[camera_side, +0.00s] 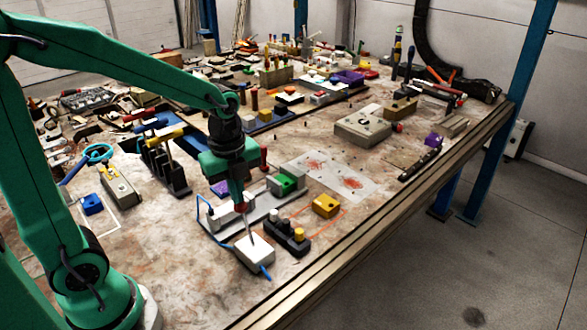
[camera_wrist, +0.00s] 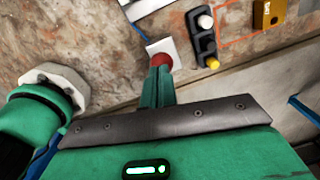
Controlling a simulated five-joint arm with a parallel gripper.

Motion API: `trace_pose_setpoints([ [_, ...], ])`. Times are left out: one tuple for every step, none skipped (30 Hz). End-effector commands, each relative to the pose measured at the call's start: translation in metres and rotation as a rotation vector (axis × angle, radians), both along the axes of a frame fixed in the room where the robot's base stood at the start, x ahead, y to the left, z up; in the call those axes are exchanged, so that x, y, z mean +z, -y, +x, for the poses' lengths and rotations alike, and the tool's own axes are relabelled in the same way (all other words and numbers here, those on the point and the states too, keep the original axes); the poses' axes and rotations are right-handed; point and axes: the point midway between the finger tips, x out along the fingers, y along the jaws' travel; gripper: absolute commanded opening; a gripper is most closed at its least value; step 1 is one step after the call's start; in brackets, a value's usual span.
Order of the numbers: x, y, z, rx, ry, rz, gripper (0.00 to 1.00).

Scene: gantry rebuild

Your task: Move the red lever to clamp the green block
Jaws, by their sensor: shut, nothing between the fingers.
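The green block (camera_side: 287,184) sits at the right end of a grey clamp fixture (camera_side: 262,209) on the table. An upright red handle (camera_side: 263,158) stands behind the fixture's middle, close to my gripper; its lower part is hidden. My gripper (camera_side: 238,201) points down, shut and empty, near the fixture's front left. A red ball knob (camera_side: 242,206) on a thin stick rises from a white box (camera_side: 254,250), right at my fingertips. In the wrist view the red knob (camera_wrist: 161,60) shows just beyond my shut fingers (camera_wrist: 157,72); contact is unclear.
A black button box (camera_side: 288,237) and a yellow block (camera_side: 326,206) stand right of the white box. Black stands with yellow and blue handles (camera_side: 165,163) are at left. A grey box (camera_side: 362,130) is farther back. The table's front edge (camera_side: 330,265) is near.

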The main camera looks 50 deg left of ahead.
Motion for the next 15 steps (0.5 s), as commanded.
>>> trace_pose_setpoints([
  [-0.008, 0.003, -0.004, -0.002, -0.016, 0.000, 0.00],
  [-0.009, 0.004, -0.003, -0.002, -0.015, 0.000, 0.00],
  [-0.009, 0.006, -0.003, -0.003, -0.014, 0.000, 0.00],
  [-0.010, 0.007, -0.003, -0.003, -0.014, -0.001, 0.00],
  [-0.010, 0.008, -0.003, -0.003, -0.014, -0.001, 0.00],
  [-0.011, 0.009, -0.003, -0.004, -0.014, -0.001, 0.00],
  [-0.012, 0.010, -0.003, -0.005, -0.014, -0.001, 0.00],
  [-0.012, 0.011, -0.003, -0.006, -0.014, -0.001, 0.00],
  [-0.012, 0.012, -0.003, -0.006, -0.014, -0.001, 0.00],
  [-0.013, 0.013, -0.003, -0.006, -0.014, -0.001, 0.00],
  [-0.013, 0.014, -0.003, -0.007, -0.014, -0.001, 0.00],
  [-0.013, 0.014, -0.003, -0.007, -0.014, -0.001, 0.00],
  [-0.013, 0.014, -0.003, -0.007, -0.014, -0.001, 0.00],
  [-0.013, 0.015, -0.003, -0.007, -0.014, -0.001, 0.00],
  [-0.013, 0.015, -0.003, -0.007, -0.014, -0.001, 0.00],
])
